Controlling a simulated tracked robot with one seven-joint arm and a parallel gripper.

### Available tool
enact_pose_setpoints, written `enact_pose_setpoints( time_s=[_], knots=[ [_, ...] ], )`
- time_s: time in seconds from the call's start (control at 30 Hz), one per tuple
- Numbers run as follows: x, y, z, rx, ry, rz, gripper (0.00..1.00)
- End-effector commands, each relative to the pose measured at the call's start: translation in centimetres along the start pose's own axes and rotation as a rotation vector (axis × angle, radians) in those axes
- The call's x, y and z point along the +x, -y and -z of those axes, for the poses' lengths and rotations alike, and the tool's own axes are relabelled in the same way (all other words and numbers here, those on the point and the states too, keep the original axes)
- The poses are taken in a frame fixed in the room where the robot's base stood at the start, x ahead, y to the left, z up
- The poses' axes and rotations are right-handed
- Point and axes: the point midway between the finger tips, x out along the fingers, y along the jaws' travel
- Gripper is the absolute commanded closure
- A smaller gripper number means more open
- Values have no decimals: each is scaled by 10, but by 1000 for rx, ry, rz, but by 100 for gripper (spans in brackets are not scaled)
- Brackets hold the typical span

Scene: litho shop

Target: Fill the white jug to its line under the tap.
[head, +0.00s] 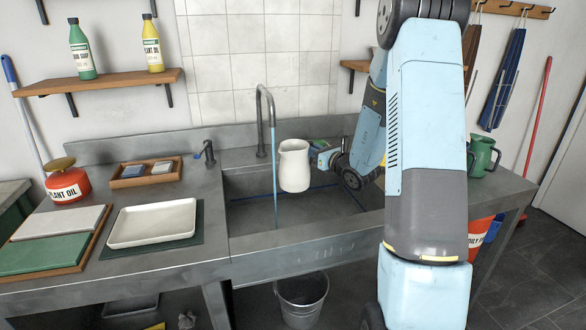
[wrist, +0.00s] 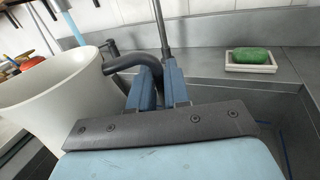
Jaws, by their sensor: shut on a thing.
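The white jug (head: 294,168) hangs upright over the sink in the head view, its spout to the left. My gripper (head: 322,158) is at its right side, partly hidden by my arm. In the wrist view my gripper (wrist: 160,88) is shut on the jug's dark curved handle (wrist: 132,63), with the white jug wall (wrist: 45,100) to the left. The tap (head: 262,122) stands at the back of the sink. A blue water stream (head: 275,190) falls from it, just left of the jug in the picture. The jug's line and the inside level cannot be seen.
The steel sink (head: 245,187) surrounds the jug's space. A small blue-handled lever (head: 208,152) stands left of the tap. A green jug (head: 482,156) is on the right counter. Green soap (wrist: 250,55) sits on a dish behind the sink. A white tray (head: 152,222) lies left.

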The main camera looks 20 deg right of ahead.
Motion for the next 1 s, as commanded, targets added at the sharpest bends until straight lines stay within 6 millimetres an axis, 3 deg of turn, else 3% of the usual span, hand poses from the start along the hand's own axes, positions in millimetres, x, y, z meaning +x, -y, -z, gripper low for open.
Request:
enact_pose_setpoints(
  time_s=[1.0],
  knots=[
    [-52,11,-25,-1,3,1,100]
  ],
)
